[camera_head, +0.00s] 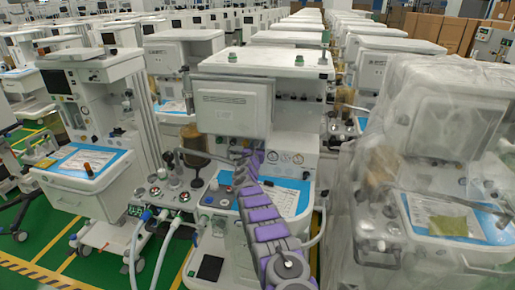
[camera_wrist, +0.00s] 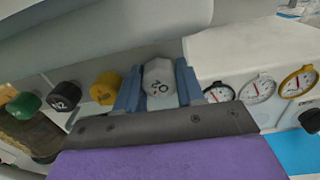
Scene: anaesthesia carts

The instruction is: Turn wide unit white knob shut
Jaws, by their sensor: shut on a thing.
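In the head view the wide unit (camera_head: 235,108) is the pale cart in the centre. My purple arm reaches up its front, and the gripper's end is small there. The white knob cannot be made out in the head view.
Left of the white knob are a yellow knob (camera_wrist: 105,88), a black knob (camera_wrist: 65,96) and a green knob (camera_wrist: 23,104). Round gauges (camera_wrist: 258,87) sit to its right. A plastic-covered cart (camera_head: 440,150) stands close on the right, another cart (camera_head: 90,120) on the left.

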